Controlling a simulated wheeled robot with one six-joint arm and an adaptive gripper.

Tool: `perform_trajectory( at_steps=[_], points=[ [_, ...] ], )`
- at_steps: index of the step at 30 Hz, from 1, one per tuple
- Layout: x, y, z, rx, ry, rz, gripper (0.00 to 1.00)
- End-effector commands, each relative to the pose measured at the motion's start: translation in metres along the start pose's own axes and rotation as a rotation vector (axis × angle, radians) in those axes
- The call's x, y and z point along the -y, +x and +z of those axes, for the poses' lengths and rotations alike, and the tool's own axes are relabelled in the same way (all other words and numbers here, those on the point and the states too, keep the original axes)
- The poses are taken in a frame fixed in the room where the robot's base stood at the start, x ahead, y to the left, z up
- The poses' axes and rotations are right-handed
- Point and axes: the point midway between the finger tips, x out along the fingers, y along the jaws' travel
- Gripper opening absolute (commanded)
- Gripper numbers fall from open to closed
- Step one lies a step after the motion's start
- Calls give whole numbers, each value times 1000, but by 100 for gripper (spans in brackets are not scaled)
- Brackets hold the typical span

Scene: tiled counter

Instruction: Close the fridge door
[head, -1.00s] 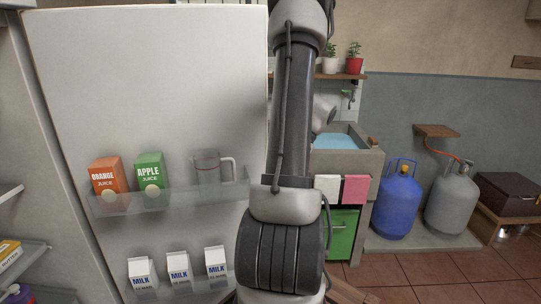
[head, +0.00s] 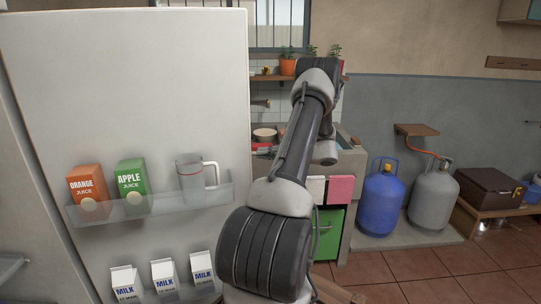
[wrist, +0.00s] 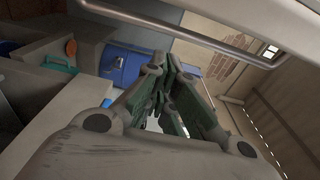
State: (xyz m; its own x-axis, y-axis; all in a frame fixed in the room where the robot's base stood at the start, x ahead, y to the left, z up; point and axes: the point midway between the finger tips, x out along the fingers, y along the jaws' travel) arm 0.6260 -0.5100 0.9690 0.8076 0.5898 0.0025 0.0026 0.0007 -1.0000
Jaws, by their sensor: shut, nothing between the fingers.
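The fridge door (head: 130,85) stands open, its white inner side facing me at the left of the head view. Its clear racks hold an orange juice carton (head: 87,191), an apple juice carton (head: 131,187), a jug (head: 190,183) and several milk cartons (head: 163,276). In the wrist view, a metal bar handle (wrist: 190,34) runs along a pale panel at the top, probably the door's outer face. My gripper (wrist: 160,75) is shut and empty, below that bar in the picture and apparently apart from it. The head view does not show my gripper.
Right of the door are a sink counter with a green front (head: 328,234), a blue gas bottle (head: 381,200), a grey gas bottle (head: 434,203) and a brown box (head: 489,186). Tiled floor (head: 430,272) at the lower right is clear.

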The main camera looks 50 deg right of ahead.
Motion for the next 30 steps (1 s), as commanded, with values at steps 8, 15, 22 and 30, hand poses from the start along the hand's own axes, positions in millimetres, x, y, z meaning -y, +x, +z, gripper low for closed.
perform_trajectory(
  at_steps=[8, 15, 22, 30],
  points=[
    [0, 48, 7, -1, 2, 2, 0],
    [0, 38, 34, -1, 2, 2, 0],
    [0, 36, 38, 1, 1, 3, 0],
    [0, 36, 38, -1, 1, 3, 0]
  ],
)
